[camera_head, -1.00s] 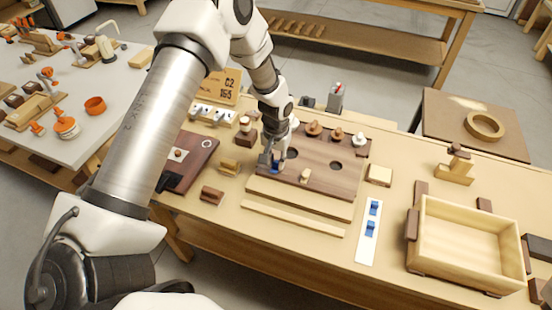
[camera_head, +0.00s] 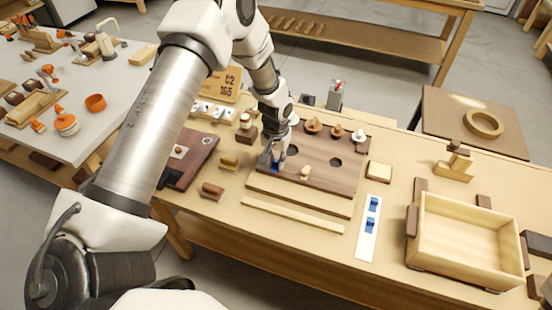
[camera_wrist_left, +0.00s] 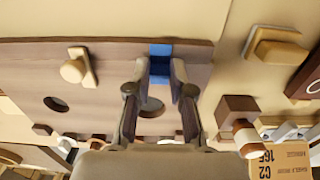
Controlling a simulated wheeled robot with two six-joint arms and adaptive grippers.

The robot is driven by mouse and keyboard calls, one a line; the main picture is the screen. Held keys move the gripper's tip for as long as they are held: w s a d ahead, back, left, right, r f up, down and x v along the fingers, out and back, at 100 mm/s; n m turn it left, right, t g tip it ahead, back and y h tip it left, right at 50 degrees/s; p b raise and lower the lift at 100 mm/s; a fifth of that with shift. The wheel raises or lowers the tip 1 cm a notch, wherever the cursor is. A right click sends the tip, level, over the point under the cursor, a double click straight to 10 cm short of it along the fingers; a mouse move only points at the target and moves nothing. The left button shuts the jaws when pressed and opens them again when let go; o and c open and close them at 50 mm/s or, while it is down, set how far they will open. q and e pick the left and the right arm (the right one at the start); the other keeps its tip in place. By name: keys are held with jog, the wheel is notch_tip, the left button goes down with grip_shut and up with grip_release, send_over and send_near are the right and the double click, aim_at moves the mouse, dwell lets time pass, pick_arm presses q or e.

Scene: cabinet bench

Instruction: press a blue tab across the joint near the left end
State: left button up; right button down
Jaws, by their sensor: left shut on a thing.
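A dark wooden panel (camera_head: 318,178) lies on a lighter wooden board (camera_head: 300,199) on the bench. My left gripper (camera_head: 276,165) is shut on a blue tab (camera_wrist_left: 160,52) at the left end of the panel's near edge. In the left wrist view my left gripper (camera_wrist_left: 162,85) has one finger on each side of the tab, and the tab's outer end lies at the panel's edge. I cannot tell whether the tab is pressed flat. Two more blue tabs (camera_head: 373,203) sit on a white strip (camera_head: 366,243) to the right. My right gripper is not in view.
A small block with a pale knob (camera_head: 305,172) sits on the panel's near edge, right of the gripper. Several knobs (camera_head: 313,128) line the far edge. Small wooden blocks (camera_head: 212,191) stand left, a wooden tray (camera_head: 468,238) right. A light strip (camera_head: 292,216) lies in front.

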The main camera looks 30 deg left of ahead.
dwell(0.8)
pick_arm(q)
grip_shut()
jog(key=shift+f, duration=0.35)
dwell(0.4)
jog(key=shift+f, duration=0.1)
dwell(1.6)
jog(key=o, duration=1.1)
grip_release()
jog(key=shift+p, duration=0.35)
